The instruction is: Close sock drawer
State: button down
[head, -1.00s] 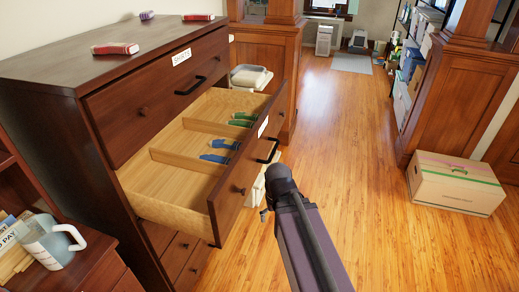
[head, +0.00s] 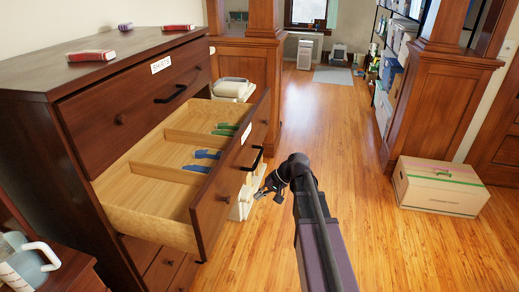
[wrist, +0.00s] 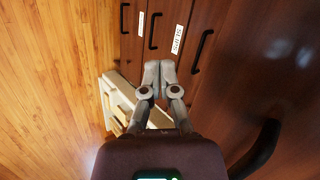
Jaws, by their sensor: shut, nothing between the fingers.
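The sock drawer (head: 226,190) is pulled far out of the dark wood dresser (head: 80,140). Blue socks (head: 207,154) and green socks (head: 224,130) lie in its light wood compartments. A black handle (head: 256,158) and a white label (head: 247,134) are on its front. My gripper (head: 262,193) is shut and empty, to the right of the drawer front in the head view and apart from the handle. In the wrist view my gripper (wrist: 158,68) points towards dark drawer fronts with labels and black handles; which one is the sock drawer I cannot tell.
The closed drawer above is labelled (head: 160,67). Red items (head: 91,56) lie on the dresser top. A white pitcher (head: 22,262) stands at the lower left. A cardboard box (head: 441,186) sits on the floor at right. The wooden floor between is clear.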

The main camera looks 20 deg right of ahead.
jog(key=w+d+r+m+t+y+b, duration=0.2)
jog(key=w+d+r+t+y, duration=0.15)
jog(key=w+d, duration=0.45)
jog(key=m+t+y+b, duration=0.1)
jog(key=t+y+b, duration=0.1)
jog(key=t+y, duration=0.2)
send_near(254, 143)
jog(key=w+v, duration=0.1)
jog(key=v, duration=0.5)
jog(key=shift+s+d+r+g, duration=0.25)
jog(key=shift+d, duration=0.1)
jog(key=shift+a, duration=0.15)
jog(key=x, duration=1.3)
jog(key=shift+w+a+f, duration=0.15)
jog(key=shift+w+a, duration=0.15)
jog(key=shift+w, duration=0.1)
